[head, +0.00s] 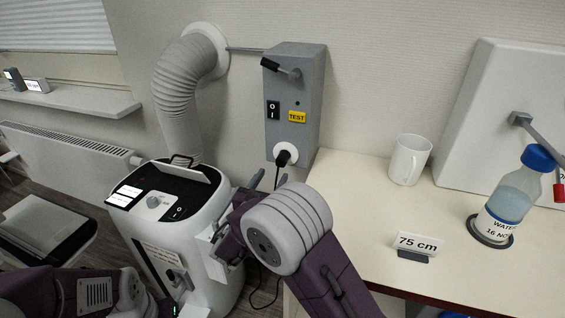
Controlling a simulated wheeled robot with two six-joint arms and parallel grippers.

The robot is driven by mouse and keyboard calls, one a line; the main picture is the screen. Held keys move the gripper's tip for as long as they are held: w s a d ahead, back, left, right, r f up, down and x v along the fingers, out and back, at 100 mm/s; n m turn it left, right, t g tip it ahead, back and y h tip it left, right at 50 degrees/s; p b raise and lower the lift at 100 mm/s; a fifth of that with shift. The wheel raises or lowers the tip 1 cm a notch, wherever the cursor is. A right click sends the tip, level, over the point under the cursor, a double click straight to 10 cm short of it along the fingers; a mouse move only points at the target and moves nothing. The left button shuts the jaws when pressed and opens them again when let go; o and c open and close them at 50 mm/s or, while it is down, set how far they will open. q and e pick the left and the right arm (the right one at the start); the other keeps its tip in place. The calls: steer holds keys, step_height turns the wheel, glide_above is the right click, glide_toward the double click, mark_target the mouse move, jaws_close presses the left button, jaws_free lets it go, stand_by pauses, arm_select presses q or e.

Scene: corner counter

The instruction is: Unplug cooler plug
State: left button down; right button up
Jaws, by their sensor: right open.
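The cooler plug (284,155) is black and sits in the round white socket low on the grey wall box (296,105). Its black cord hangs down behind my right gripper. The cooler (152,235) is a white rounded unit with a black top panel, left of the box. My right gripper (269,179) is open, its grey fingers pointing up just below the plug and apart from it, as far as I can see. My left arm shows at the lower left, but its gripper's jaws do not show.
A ribbed hose (184,80) runs from the cooler to the wall. The box carries a lever (281,68), a switch (273,110) and a yellow TEST label (297,117). The counter (372,220) at right holds a mug (408,160), a 75 cm sign (416,244) and a water bottle (512,195).

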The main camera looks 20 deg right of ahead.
mark_target(280, 164)
steer(key=shift+w, duration=0.1)
steer(key=x, duration=0.9)
steer(key=shift+b, duration=0.45)
stand_by(0.9)
jaws_close()
steer(key=shift+b+v, duration=0.4)
steer(key=shift+v, duration=2.65)
steer(key=shift+d, duration=0.1)
